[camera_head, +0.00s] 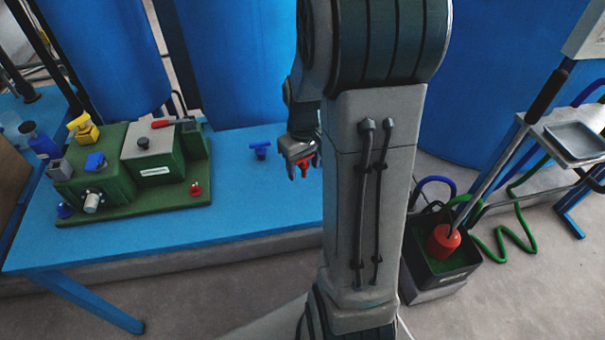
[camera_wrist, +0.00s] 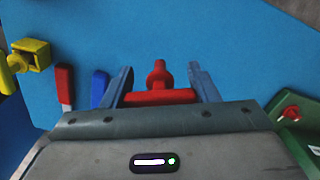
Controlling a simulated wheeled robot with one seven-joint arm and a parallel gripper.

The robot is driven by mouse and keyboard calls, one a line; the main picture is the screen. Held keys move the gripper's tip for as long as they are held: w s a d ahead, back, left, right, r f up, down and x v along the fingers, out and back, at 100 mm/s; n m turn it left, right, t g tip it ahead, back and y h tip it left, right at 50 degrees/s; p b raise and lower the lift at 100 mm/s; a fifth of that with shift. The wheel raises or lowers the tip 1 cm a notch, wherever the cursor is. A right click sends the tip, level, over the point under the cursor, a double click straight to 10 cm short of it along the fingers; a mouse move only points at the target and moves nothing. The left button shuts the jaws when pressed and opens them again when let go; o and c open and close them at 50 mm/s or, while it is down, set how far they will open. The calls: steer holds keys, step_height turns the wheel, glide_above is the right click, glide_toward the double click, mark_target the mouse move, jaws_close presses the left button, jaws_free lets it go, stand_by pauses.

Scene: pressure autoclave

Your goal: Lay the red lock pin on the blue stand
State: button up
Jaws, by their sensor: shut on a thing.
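The red lock pin (camera_wrist: 158,92) is held between the two fingers of my gripper (camera_wrist: 165,88) in the wrist view. Its crossbar spans the jaws and its round-ended stem points away from the palm. In the head view, a bit of the red pin (camera_head: 306,162) shows at my gripper (camera_head: 298,169), which hangs over the table's right part. A small blue piece (camera_head: 260,148), which looks like the blue stand, is on the table to the left of my gripper. I cannot clearly make it out in the wrist view.
A green machine (camera_head: 125,206) with red, yellow and blue fittings takes up the left of the blue table (camera_head: 240,215). Bare tabletop lies between it and my gripper. In the wrist view, a yellow part (camera_wrist: 32,54), a red handle (camera_wrist: 65,84) and a blue one (camera_wrist: 100,86) are at left.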

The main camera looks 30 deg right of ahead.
mark_target(303, 176)
steer(key=shift+w+f, duration=0.15)
steer(key=shift+w, duration=0.05)
steer(key=shift+f+b, duration=0.35)
steer(key=shift+f, duration=1.6)
steer(key=shift+f, duration=0.15)
steer(key=o, duration=1)
